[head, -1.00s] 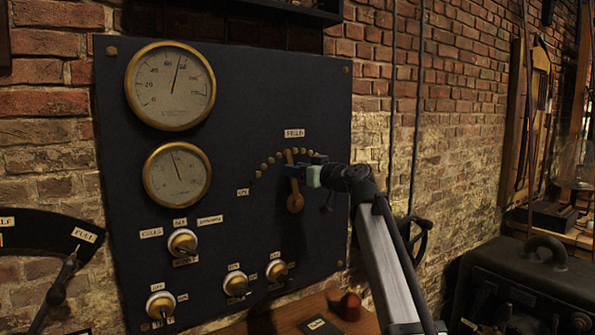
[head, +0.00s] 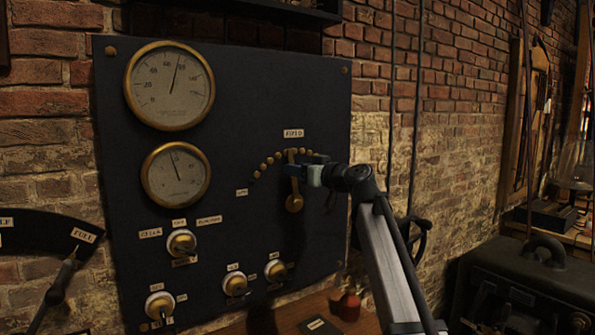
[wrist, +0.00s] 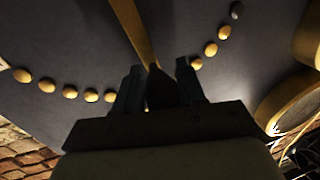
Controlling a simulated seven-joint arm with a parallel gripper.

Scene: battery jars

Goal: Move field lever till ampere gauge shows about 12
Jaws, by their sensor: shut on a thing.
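The brass field lever (head: 294,186) pivots on the dark panel under the "FIELD" label (head: 293,133) and points nearly straight up among an arc of brass studs (head: 265,163). My gripper (head: 296,171) is shut on the lever's upper part. In the wrist view the lever (wrist: 137,35) runs down between the fingers of my gripper (wrist: 160,80). Two round brass-rimmed gauges sit at the panel's left. The upper gauge (head: 170,85) has its needle slightly right of vertical. The lower gauge (head: 176,174) has its needle slightly left of vertical. Its small numbers are not readable.
Several rotary knobs, one of them (head: 181,242), sit low on the panel. A quadrant with a handle (head: 62,278) stands at lower left. A red-brown object (head: 349,306) is on the wooden ledge below. A dark case (head: 525,285) is at right.

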